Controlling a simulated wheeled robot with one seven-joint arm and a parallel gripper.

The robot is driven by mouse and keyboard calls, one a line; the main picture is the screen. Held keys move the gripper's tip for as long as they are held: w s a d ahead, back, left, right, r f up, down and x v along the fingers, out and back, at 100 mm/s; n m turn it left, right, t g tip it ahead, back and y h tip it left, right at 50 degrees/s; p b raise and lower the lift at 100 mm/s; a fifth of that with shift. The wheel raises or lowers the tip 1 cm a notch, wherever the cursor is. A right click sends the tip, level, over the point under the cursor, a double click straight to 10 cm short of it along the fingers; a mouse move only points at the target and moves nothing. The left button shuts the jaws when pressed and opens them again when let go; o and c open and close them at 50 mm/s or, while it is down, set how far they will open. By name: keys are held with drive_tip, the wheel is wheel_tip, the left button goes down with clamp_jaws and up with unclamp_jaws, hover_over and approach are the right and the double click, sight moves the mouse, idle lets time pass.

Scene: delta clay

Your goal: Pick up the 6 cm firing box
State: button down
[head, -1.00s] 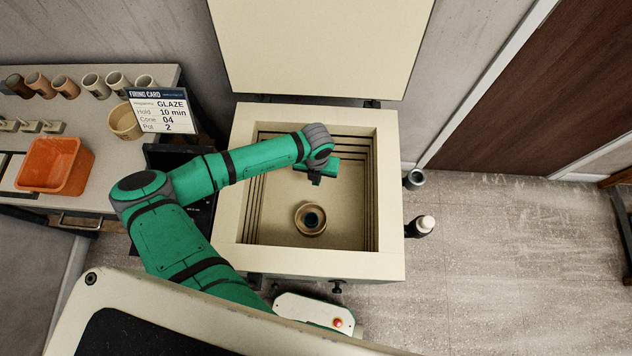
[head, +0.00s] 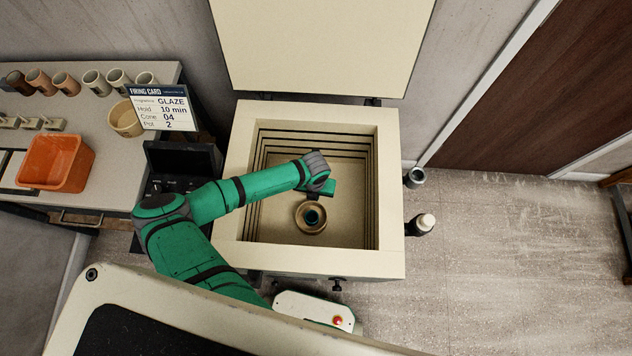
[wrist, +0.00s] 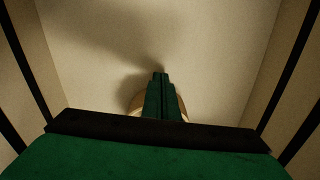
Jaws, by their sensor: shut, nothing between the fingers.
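A round tan vessel (head: 301,222) stands on the floor of the open kiln, with a small dark blue-teal round thing (head: 312,217) in its middle. No label or size shows, so I cannot tell whether this vessel is the 6 cm firing box. My gripper (head: 314,197) is inside the kiln opening, pointing down, at the vessel's far edge in the head view. In the wrist view, my gripper (wrist: 160,75) has its green fingers together and empty. They hide most of the vessel (wrist: 136,104), whose rim shows on both sides.
The kiln's thick cream walls (head: 391,190) surround my gripper, and its lid (head: 320,45) stands open behind. At left, a bench holds an orange bin (head: 55,163), several cups and a firing card (head: 161,110).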

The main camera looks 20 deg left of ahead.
sight(311, 214)
drive_tip(key=shift+s, duration=0.25)
drive_tip(key=s, duration=0.5)
drive_tip(key=shift+s+d, duration=0.2)
drive_tip(key=shift+s, duration=0.05)
drive_tip(key=shift+w, duration=0.1)
